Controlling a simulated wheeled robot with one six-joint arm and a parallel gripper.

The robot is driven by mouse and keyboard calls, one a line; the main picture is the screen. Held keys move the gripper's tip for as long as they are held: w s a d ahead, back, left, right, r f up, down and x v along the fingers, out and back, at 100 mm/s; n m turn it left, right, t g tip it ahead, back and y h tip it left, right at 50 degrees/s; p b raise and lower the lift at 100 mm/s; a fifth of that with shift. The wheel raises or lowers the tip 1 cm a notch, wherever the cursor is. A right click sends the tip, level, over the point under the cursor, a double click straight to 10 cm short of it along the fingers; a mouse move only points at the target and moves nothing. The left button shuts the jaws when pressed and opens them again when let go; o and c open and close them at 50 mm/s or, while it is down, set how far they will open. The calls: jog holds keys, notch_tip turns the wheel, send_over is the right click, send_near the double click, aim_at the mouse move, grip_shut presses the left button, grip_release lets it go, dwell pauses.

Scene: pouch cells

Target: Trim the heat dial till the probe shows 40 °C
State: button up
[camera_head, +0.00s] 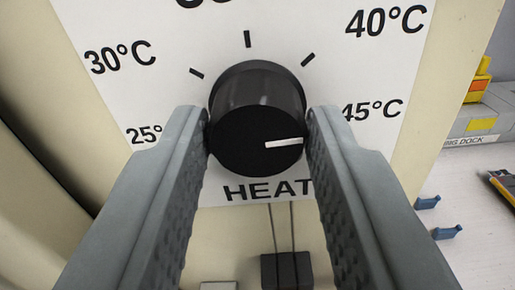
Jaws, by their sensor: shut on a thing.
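The black heat dial (256,118) sits on a white scale plate (170,30) above the word HEAT. Its white pointer line points right, just below the 45 °C label, past the tick toward 40 °C. My gripper (257,138) is shut on the dial, one grey finger on its left side and one on its right. Labels 30 °C, 40 °C, 45 °C and a partly hidden 25 °C show around the dial; the top label is cut off. No probe reading is in view.
Two thin leads run down from the panel to a black block (287,270) below the dial. At the right, a grey dock (475,124) with yellow parts and small blue hooks (446,233) stand on a pale surface. A dark-and-yellow object (502,187) is cut off at the right edge.

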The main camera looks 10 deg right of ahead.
jog(key=shift+f+m, duration=0.2)
jog(key=shift+m, duration=0.1)
jog(key=o, duration=1)
jog(key=shift+r, duration=0.1)
jog(key=shift+c, duration=0.2)
jog(key=v, duration=1.7)
jog(key=shift+s, duration=0.2)
